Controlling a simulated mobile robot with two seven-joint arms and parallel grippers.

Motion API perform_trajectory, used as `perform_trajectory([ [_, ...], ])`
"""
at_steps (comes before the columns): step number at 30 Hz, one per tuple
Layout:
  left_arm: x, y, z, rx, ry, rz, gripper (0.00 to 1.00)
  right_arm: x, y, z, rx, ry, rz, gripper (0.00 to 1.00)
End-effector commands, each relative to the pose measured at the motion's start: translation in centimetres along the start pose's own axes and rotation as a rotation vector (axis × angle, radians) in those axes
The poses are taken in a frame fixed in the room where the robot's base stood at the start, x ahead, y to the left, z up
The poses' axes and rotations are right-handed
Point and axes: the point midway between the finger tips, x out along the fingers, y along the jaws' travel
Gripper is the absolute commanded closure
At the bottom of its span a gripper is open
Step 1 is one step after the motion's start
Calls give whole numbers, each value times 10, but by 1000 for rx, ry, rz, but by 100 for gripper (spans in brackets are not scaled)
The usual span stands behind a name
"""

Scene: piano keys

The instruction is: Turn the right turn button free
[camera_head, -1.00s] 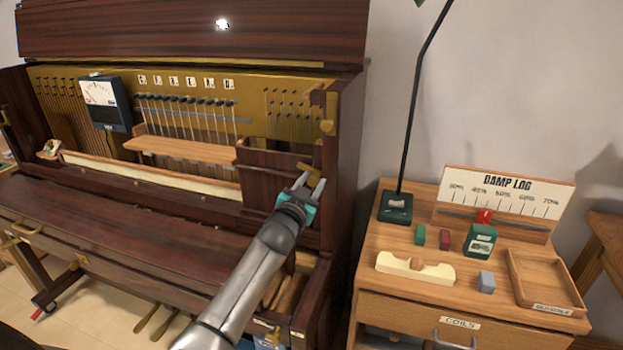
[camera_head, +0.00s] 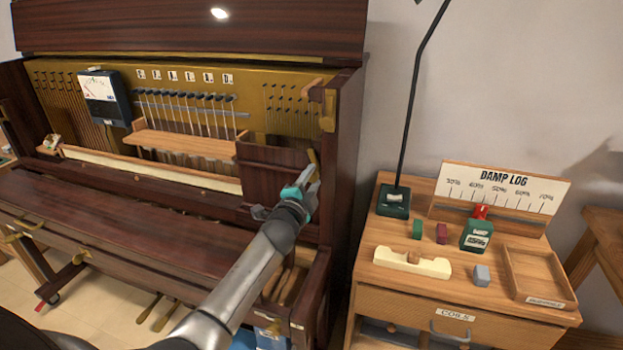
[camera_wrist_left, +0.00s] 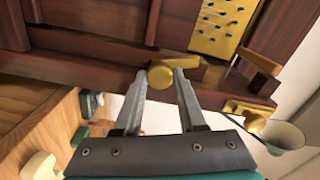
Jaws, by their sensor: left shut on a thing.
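The right turn button (camera_head: 312,157) is a small brass piece on the piano's right side, beside the dark wood panel (camera_head: 270,165). In the head view it stands close to upright, partly hidden by my left gripper (camera_head: 308,183). In the left wrist view the turn button (camera_wrist_left: 161,76) shows a rounded brass end between the two fingertips of my left gripper (camera_wrist_left: 161,82), with a lobe pointing right. The gripper is shut on it. My right gripper is in neither view.
A wooden side cabinet (camera_head: 390,270) stands close to the piano's right, carrying a lamp base (camera_head: 394,202), small blocks, a tray (camera_head: 514,290) and a damp log board (camera_head: 500,190). A brass latch (camera_head: 327,110) sits on the piano above the gripper.

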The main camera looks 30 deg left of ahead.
Motion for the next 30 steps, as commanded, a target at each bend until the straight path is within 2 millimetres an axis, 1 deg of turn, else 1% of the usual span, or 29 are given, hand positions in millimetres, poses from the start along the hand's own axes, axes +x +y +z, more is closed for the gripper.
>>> perform_trajectory([
  [6, 0, 2, 1, 165, -1, 2, 100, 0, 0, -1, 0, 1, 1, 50],
  [12, 0, 2, 1, 265, -1, 2, 100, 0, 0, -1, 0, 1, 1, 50],
  [20, 0, 2, 1, 326, -2, 2, 100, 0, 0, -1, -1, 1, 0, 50],
  [30, 0, 2, 1, 337, -2, 2, 100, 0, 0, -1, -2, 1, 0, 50],
])
